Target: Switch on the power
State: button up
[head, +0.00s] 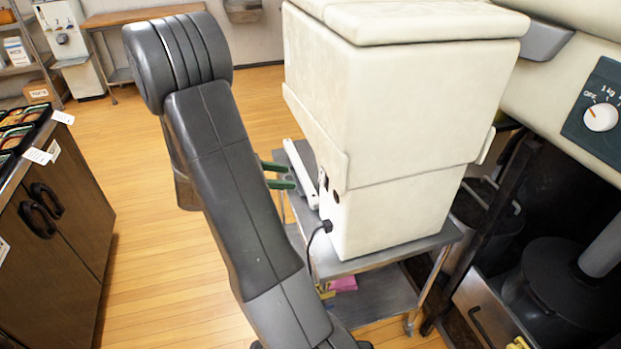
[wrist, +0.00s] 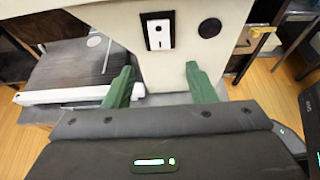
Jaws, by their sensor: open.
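The cream machine (head: 385,150) stands on a grey metal cart. Its power switch (wrist: 158,32), a white rocker in a black plate, is on the panel facing my gripper in the wrist view; in the head view the switch (head: 323,180) shows only edge-on. My gripper (wrist: 160,76) has two green fingers, apart and empty, with the switch beyond and between them in the picture. In the head view my gripper (head: 288,175) points at the machine's lower left side, short of the switch. I cannot tell the rocker's position.
A round black fitting (wrist: 209,28) sits right of the switch. A black cord (head: 318,236) plugs in low on the machine. A white bar-like part (head: 301,173) lies beside it on the cart (head: 400,255). A dial marked OFF (head: 601,117) is at right.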

aim_at(320, 181)
jog(key=x, duration=0.8)
jog(key=shift+w+d+f, duration=0.1)
jog(key=shift+d+f, duration=0.05)
jog(key=shift+d, duration=0.05)
jog(key=c, duration=1)
jog(key=shift+f+h+b, duration=0.4)
jog(key=shift+f+b, duration=0.05)
jog(key=shift+b, duration=0.4)
jog(key=shift+t+h+b, duration=0.4)
jog(key=shift+h+b, duration=0.4)
jog(key=shift+h, duration=0.1)
jog(key=shift+d+r, duration=0.1)
